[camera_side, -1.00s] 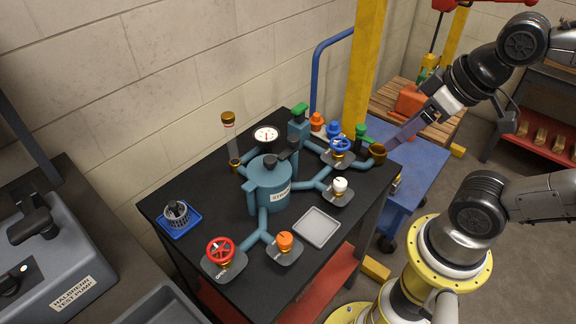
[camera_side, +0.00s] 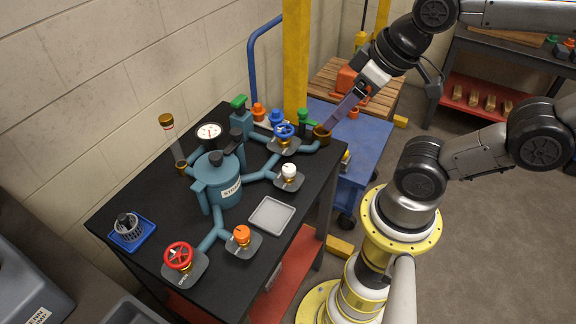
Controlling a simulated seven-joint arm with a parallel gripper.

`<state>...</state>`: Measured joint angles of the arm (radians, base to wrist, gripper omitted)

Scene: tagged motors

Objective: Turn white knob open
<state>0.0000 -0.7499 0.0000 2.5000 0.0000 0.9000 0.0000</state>
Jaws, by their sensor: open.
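The white knob (camera_side: 289,170) sits on a valve with a brass stem and a grey plate, on the right branch of the teal pipework. It stands upright on the black table (camera_side: 120,195). Which way its pointer faces is too small to tell. My gripper (camera_side: 328,128) is at the upper right, above and to the right of the white knob and apart from it. Its long fingers point down and left, near the brass pipe end. It is open and seems to hold nothing.
A blue wheel (camera_side: 284,131), an orange knob (camera_side: 241,234) and a red wheel (camera_side: 178,256) sit on neighbouring valves. The teal vessel (camera_side: 217,178) stands at the centre. A grey tray (camera_side: 271,213) lies in front of the white knob. A yellow post (camera_side: 296,60) rises behind.

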